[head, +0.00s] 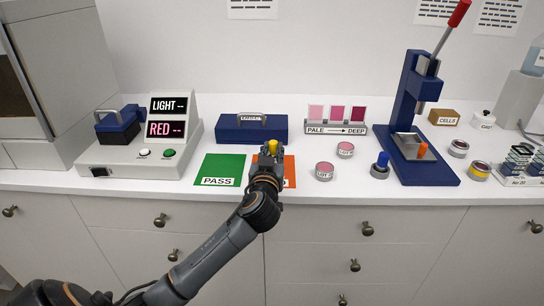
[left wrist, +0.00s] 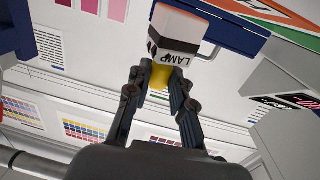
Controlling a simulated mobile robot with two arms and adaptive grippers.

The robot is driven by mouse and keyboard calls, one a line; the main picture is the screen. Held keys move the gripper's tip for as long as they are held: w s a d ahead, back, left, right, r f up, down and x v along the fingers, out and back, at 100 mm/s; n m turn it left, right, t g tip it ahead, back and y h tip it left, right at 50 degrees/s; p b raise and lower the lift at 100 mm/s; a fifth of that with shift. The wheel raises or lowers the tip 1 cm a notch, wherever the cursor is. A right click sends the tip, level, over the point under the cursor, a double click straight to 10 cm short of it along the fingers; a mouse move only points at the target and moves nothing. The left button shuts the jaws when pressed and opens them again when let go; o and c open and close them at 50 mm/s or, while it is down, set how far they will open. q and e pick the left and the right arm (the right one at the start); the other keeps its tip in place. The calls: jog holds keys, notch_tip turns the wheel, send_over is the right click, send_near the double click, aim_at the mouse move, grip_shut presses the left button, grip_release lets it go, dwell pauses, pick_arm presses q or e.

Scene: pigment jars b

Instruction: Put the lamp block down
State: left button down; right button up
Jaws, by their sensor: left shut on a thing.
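My left gripper (head: 270,158) is over the orange mat (head: 289,170) in the head view, in front of the blue case. It is shut on the lamp block, whose yellow knob (head: 272,147) shows at the fingertips. In the left wrist view, the lamp block (left wrist: 178,38) is a white block with a red face, a black band and the word LAMP. The fingers (left wrist: 157,82) hold its yellow part. The head view hides most of the block, so I cannot tell whether it touches the surface. My right gripper is not in view.
A green PASS mat (head: 220,170) lies left of the orange one. A blue case (head: 240,131) stands behind. The LIGHT/RED meter (head: 145,140) is left. Jars (head: 324,171) and a blue lever press (head: 425,170) stand right. The counter's front strip (head: 350,190) is clear.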

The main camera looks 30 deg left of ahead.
pick_arm(q)
jog(key=shift+a+f, duration=0.1)
jog(key=shift+f, duration=0.7)
jog(key=shift+f, duration=0.2)
jog(key=c, duration=1.4)
grip_release()
jog(key=shift+r, duration=0.1)
jog(key=shift+o, duration=1.2)
